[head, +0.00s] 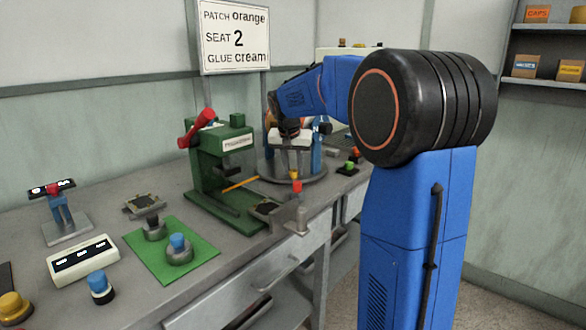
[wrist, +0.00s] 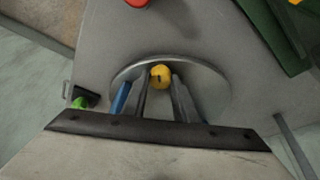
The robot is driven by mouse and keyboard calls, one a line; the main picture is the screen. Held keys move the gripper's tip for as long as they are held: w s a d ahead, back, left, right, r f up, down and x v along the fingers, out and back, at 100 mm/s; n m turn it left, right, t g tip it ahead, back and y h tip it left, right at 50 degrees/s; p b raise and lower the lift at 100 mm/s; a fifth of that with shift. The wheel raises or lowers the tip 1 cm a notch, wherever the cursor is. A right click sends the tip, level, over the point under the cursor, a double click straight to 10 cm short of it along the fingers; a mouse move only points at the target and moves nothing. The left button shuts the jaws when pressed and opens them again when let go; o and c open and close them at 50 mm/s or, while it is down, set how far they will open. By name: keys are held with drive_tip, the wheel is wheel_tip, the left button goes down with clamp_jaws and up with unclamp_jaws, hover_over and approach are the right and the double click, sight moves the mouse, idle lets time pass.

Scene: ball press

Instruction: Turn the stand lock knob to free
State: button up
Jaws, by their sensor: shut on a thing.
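The stand's round grey base plate (wrist: 215,88) lies below my gripper in the wrist view, and the plate (head: 310,176) also shows in the head view, behind the green press. A yellow knob (wrist: 160,74) with a small dark mark sits between my fingertips. My gripper (wrist: 161,82) points down at the stand, its two fingers closed on the sides of the yellow knob. In the head view my gripper (head: 291,155) is over the stand, and its fingertips and the knob cannot be made out clearly. The knob's lock or free marking is not readable.
The green press (head: 210,170) with a red lever stands left of the stand. A red-and-yellow-topped post (head: 297,205) is at the bench's front edge. A green button (head: 347,167) lies to the right. A sign (head: 235,38) hangs behind.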

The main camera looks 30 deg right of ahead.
drive_tip(key=n, duration=0.2)
drive_tip(key=n+t+y, duration=0.1)
drive_tip(key=n, duration=0.2)
drive_tip(key=shift+s+d+y, duration=0.1)
drive_tip(key=shift+d+y, duration=0.05)
drive_tip(key=shift+y, duration=0.15)
idle(0.4)
drive_tip(key=o, duration=1.1)
drive_tip(key=shift+c, duration=0.2)
drive_tip(key=shift+r, duration=0.1)
drive_tip(key=v, duration=1.7)
drive_tip(key=shift+d+r, duration=0.1)
drive_tip(key=shift+r, duration=0.05)
